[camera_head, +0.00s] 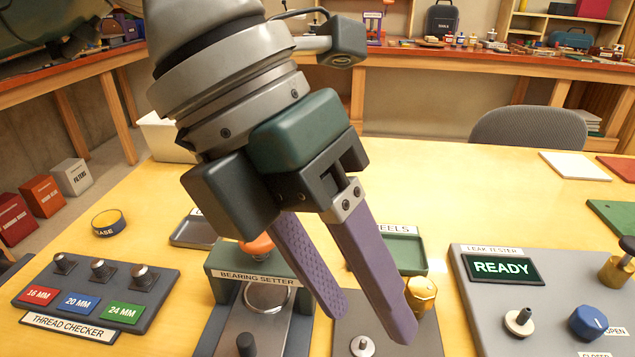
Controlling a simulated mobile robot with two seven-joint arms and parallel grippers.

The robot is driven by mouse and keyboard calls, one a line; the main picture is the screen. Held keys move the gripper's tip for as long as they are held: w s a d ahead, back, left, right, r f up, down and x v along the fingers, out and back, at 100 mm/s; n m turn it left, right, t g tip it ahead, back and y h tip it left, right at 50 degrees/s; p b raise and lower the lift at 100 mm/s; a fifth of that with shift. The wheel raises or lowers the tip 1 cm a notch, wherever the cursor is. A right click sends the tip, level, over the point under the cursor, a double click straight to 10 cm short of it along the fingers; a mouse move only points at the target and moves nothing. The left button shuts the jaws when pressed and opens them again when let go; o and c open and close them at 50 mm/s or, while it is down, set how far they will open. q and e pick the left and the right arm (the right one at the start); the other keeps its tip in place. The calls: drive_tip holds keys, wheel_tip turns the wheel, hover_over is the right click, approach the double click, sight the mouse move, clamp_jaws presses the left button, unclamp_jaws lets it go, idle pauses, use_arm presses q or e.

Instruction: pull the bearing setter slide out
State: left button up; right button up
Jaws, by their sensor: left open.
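The bearing setter (222,258) stands at the lower middle, a dark green arch with a white label. An orange knob (258,246) shows on top, partly hidden by my gripper. Under the arch is a round silver plate (267,297). The slide (268,330) runs toward the picture's bottom edge, with an upright black knob (246,343) at its near part; its front end is cut off. My left gripper (366,320) has two purple fingers spread apart with nothing between them. It hangs above and right of the bearing setter, covering its right side. My right gripper is out of view.
The thread checker (150,307) lies left and the leak tester (462,285), reading READY, right. A grey plate with a small peg (362,345) and a brass knob (421,293) are near my fingers. A green tray (404,250) lies behind. The yellow table is clear at right-centre.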

sight(244, 340)
use_arm(q)
drive_tip(key=w+a+f+y+b, duration=0.1)
drive_tip(key=a+f, duration=0.1)
drive_tip(key=a, duration=0.1)
drive_tip(key=w+a+f+t+y+b, duration=0.1)
drive_tip(key=w+a+f+y, duration=0.1)
drive_tip(key=a, duration=0.1)
drive_tip(key=w+a+f+n+y, duration=0.1)
drive_tip(key=a+f+y, duration=0.1)
drive_tip(key=a, duration=0.2)
drive_tip(key=shift+w+b, duration=0.15)
drive_tip(key=shift+b, duration=0.25)
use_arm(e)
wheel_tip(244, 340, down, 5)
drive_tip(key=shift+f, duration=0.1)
use_arm(q)
drive_tip(key=shift+w+a+f+y, duration=0.1)
drive_tip(key=shift+a+f+y, duration=0.1)
drive_tip(key=shift+a+y, duration=0.15)
wheel_tip(244, 340, down, 9)
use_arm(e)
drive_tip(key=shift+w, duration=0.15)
use_arm(q)
drive_tip(key=shift+c, duration=0.3)
clamp_jaws()
